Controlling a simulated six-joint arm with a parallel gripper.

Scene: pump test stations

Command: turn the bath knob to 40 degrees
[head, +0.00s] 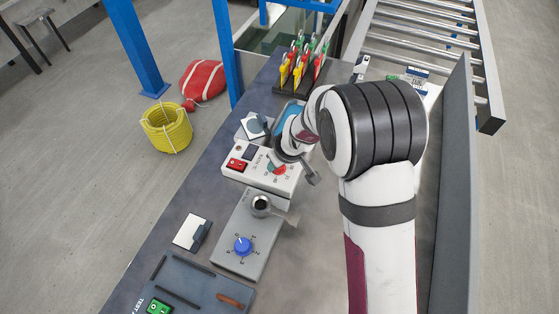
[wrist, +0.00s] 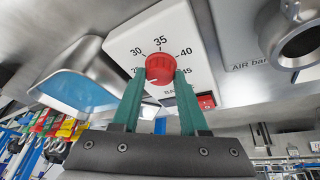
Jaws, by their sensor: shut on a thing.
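The bath knob is a red round knob (wrist: 160,68) on a white control panel (wrist: 195,25), with dial marks 30, 35 and 40 readable above it and others partly hidden. My gripper (wrist: 160,82) has its two green fingers closed on the sides of the knob. The pointer of the knob is not clear, so I cannot tell its setting. In the head view the knob (head: 279,170) shows small on the white bath unit (head: 288,184), with my gripper (head: 274,165) over it from above. My wrist partly covers the unit.
A red rocker switch (wrist: 206,101) sits beside the knob. A blue-lined basin (wrist: 75,88) is near. A tool rack (head: 300,70) stands behind.

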